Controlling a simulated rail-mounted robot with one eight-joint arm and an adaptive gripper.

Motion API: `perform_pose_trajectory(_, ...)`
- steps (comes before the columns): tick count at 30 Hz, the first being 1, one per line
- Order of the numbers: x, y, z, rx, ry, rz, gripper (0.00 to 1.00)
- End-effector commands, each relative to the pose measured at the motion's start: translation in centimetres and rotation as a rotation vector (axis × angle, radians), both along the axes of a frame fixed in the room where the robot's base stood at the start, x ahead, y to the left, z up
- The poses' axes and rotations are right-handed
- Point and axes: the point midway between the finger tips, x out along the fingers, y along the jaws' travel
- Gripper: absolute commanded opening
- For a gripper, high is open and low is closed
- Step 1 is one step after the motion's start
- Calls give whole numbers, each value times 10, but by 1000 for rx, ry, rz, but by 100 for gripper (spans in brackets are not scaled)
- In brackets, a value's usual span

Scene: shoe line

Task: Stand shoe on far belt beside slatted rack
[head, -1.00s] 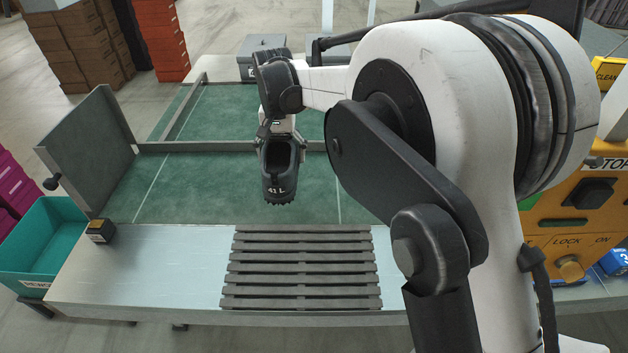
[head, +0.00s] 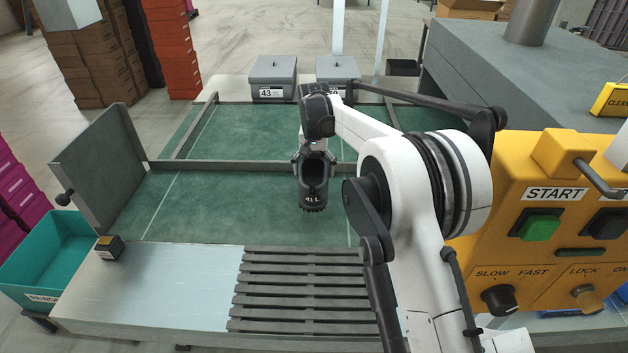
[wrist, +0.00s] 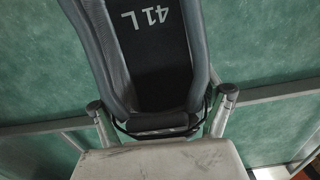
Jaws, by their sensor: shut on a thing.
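A dark shoe (head: 314,184) marked 41L hangs from my gripper (head: 315,153), in front of my arm in the head view. My gripper is shut on its heel end, with one finger on each side. In the wrist view the shoe (wrist: 150,50) fills the upper middle between the two fingers (wrist: 163,112). The green belt (head: 230,205) lies below and behind the shoe. A rail (head: 225,166) divides it from the farther green belt (head: 255,130). The dark slatted rack (head: 300,290) lies on the near metal table. I cannot tell the shoe's exact height above the belt.
An upright grey panel (head: 98,160) stands at the belt's left end. A small black box (head: 109,248) and a teal bin (head: 50,250) are at left. Lidded grey boxes (head: 272,78) stand behind. A yellow control panel (head: 560,215) is at right.

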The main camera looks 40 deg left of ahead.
Motion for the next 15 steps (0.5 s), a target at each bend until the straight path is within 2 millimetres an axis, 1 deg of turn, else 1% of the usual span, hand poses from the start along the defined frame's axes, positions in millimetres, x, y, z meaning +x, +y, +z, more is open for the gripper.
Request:
perform_pose_trajectory(5, 1, 1, -10, 0, 0, 0, 37)
perform_pose_trajectory(9, 1, 0, -29, 0, 0, 0, 37)
perform_pose_trajectory(12, 1, 1, -39, 0, 0, 1, 37)
perform_pose_trajectory(15, 1, 0, -41, 0, 0, 1, 37)
